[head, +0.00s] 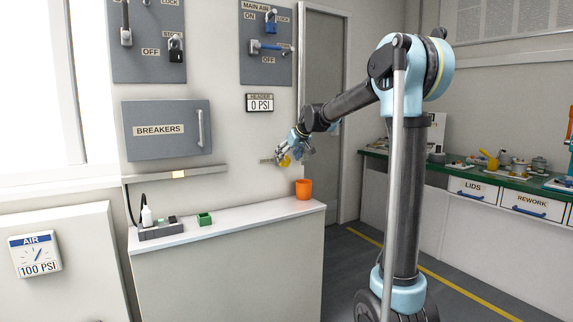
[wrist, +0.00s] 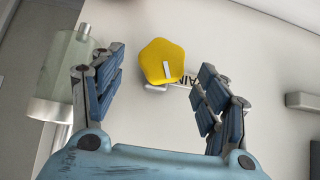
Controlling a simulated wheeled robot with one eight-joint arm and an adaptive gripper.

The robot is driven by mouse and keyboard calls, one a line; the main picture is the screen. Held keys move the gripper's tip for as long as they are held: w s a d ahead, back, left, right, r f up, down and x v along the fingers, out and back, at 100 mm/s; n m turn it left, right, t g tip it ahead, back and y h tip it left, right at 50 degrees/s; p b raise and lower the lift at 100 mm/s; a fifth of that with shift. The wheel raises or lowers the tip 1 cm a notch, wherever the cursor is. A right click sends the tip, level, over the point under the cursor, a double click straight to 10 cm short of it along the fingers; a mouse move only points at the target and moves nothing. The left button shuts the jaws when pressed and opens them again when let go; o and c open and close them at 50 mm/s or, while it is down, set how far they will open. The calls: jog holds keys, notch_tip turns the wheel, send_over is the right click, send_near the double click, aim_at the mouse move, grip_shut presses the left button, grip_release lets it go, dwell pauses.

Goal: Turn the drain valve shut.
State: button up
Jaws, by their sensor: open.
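The drain valve is a yellow five-sided knob (wrist: 160,58) on the pale wall in the wrist view, with a white pointer mark on its face. Part of a label ending in "AIN" shows beside it. In the head view a small yellow patch of the knob (head: 285,161) shows at my gripper. My gripper (wrist: 157,78) is open, with one blue-padded finger on each side of the knob. The knob appears beyond the fingertips, and no contact shows. My gripper also shows in the head view (head: 291,152), small and partly over the knob.
A translucent cylinder (wrist: 68,65) stands close to the left finger. The header display (head: 259,103) reads 0 PSI; the air gauge (head: 37,255) is labelled 100 PSI.

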aim_at(286, 158)
jog(key=shift+x, duration=2.2)
jog(key=shift+c, duration=0.3)
jog(key=c, duration=1)
